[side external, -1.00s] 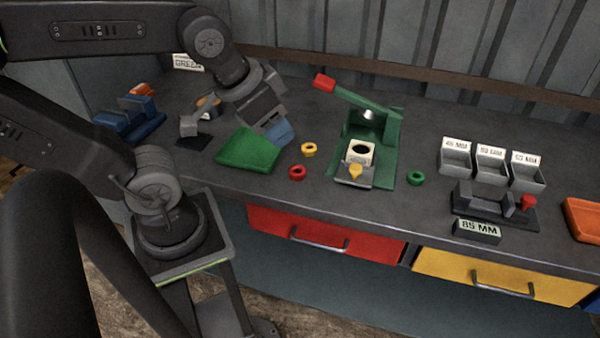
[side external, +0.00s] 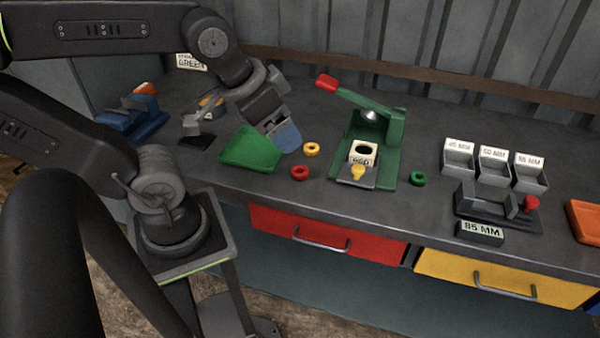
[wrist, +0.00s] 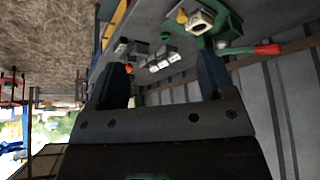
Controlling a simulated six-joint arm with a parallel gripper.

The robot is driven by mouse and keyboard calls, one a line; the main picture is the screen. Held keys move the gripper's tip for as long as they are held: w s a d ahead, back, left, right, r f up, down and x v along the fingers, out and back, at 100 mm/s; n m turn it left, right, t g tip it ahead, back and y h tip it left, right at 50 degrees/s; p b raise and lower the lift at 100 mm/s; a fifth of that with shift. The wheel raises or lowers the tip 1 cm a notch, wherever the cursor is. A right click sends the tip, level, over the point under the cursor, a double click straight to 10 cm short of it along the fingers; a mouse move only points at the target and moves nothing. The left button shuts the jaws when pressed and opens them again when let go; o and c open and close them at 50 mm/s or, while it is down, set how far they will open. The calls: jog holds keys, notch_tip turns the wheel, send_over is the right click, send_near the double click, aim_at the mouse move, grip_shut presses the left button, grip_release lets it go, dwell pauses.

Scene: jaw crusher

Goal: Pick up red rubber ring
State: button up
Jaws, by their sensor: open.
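The red rubber ring (side external: 300,172) lies flat on the dark bench, right of the green tray and in front of a yellow ring (side external: 311,149). My gripper (side external: 286,140) is above the bench, up and slightly left of the red ring, and apart from it. Its fingers are open with nothing between them. In the wrist view my gripper (wrist: 164,78) shows two spread dark fingers, and I cannot make out the red ring there.
A green tray (side external: 248,150) lies just left of the ring. The green press (side external: 392,135) with a red-tipped lever stands right, a green ring (side external: 418,178) beside it. Grey bins (side external: 494,166) and a dark fixture (side external: 490,204) are farther right. The bench front edge is near.

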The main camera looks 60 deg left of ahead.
jog(key=n+g+y, duration=0.2)
jog(key=n+g, duration=0.4)
jog(key=n, duration=1.2)
send_over(300, 170)
jog(key=f, duration=1.9)
jog(key=shift+s+d, duration=0.25)
jog(key=shift+d, duration=0.15)
jog(key=shift+w+a+f, duration=0.15)
jog(key=shift+a+f, duration=0.05)
jog(key=shift+f, duration=1.15)
jog(key=shift+w+a+f, duration=0.1)
jog(key=shift+a+f, duration=0.1)
jog(key=shift+f, duration=1.15)
jog(key=shift+c, duration=0.4)
jog(key=c, duration=0.9)
